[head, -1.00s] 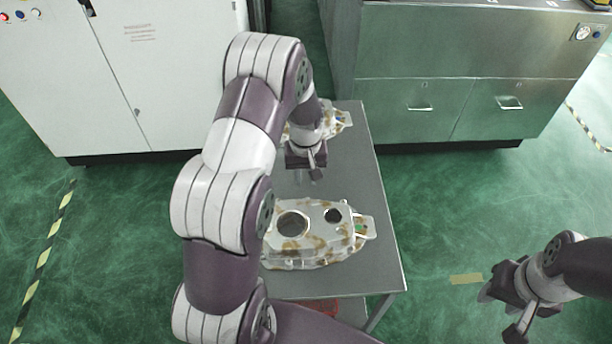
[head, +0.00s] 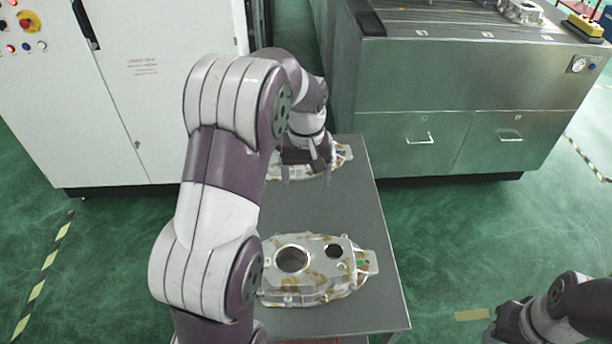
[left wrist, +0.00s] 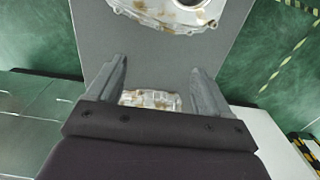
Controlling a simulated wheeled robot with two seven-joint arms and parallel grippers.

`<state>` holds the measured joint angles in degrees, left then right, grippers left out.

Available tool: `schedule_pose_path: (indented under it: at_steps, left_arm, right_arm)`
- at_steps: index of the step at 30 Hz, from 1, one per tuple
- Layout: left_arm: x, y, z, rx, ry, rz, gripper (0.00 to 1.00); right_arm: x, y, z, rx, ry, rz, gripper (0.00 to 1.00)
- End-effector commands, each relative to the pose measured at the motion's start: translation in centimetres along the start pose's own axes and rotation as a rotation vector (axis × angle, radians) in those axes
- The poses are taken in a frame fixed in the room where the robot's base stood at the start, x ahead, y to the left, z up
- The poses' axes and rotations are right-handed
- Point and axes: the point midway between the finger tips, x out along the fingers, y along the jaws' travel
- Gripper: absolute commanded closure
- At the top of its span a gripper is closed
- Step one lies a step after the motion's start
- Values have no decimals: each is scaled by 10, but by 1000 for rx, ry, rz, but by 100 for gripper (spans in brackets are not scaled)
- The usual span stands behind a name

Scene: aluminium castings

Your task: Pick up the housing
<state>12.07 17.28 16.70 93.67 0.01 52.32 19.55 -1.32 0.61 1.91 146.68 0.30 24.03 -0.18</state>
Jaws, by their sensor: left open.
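Two cast aluminium housings with brown stains lie on a grey table. The near housing (head: 318,270) shows two round holes on top. The far housing (head: 338,157) is partly hidden behind my left gripper (head: 307,178). My left gripper is open and empty, at the near side of the far housing. In the left wrist view, part of the far housing (left wrist: 150,98) shows between the spread fingers of my left gripper (left wrist: 160,65). The near housing (left wrist: 168,12) is at that view's top edge. My right gripper (head: 508,325) is at the lower right, cut off by the frame.
The grey table (head: 375,220) has bare room between the housings. A white cabinet (head: 110,90) stands at the back left and a steel machine (head: 470,90) at the back right. Another casting (head: 522,12) lies on the steel machine.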

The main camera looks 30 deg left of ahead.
Motion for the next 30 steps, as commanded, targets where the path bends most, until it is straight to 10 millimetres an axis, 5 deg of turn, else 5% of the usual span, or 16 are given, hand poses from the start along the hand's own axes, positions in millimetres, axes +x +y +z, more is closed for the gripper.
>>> schedule_pose_path:
  at_steps: [4,9,12,30]
  left_arm:
    - [-1,6,12,22,32,14,14]
    - [42,7,83,-17,65,82,14]
    - [62,4,107,-93,79,116,14]
    - [166,11,92,-132,102,132,14]
  right_arm:
    - [28,0,3,0,0,0,57]
    - [65,0,8,0,-1,0,57]
    - [62,0,8,0,0,0,57]
    - [60,0,7,0,0,0,57]
